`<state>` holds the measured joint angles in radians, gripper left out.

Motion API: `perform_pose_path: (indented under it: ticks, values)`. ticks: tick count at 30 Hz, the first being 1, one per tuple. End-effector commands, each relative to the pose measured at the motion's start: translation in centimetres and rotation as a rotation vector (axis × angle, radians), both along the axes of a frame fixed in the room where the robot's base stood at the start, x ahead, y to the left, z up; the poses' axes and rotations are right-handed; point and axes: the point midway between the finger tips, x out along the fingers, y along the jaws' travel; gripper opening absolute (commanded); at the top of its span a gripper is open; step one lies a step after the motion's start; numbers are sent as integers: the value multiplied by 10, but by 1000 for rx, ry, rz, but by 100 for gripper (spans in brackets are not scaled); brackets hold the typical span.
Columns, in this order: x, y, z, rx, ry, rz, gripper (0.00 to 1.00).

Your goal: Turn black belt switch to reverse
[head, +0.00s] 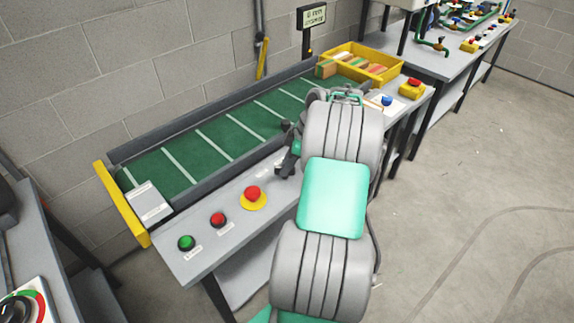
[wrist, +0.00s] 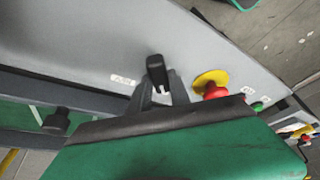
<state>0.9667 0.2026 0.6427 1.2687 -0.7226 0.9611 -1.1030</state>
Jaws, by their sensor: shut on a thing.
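My gripper (wrist: 158,92) is shut on the black belt switch (wrist: 157,70), whose dark handle stands up between the two grey fingers in the wrist view. A white label lies on the grey panel to its left there. In the head view my gripper (head: 287,162) is over the front panel of the belt table, right of the emergency stop. The switch cannot be made out apart from the dark fingers there, and its pointing direction is not clear. The green belt (head: 214,141) lies behind the panel.
A red emergency stop (head: 253,194) on a yellow base, a red button (head: 218,219) and a green button (head: 186,242) line the panel to the left. A yellow tray (head: 378,72) and a blue button (head: 387,101) are at the right end. Open floor lies to the right.

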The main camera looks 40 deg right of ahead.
Motion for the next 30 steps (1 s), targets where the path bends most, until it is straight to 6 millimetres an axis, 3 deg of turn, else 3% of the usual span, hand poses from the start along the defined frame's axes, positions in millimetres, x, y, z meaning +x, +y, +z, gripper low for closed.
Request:
perform_pose_path:
  ticks: [30]
  values:
    - [-1, 6, -1, -1, -2, -884, 0]
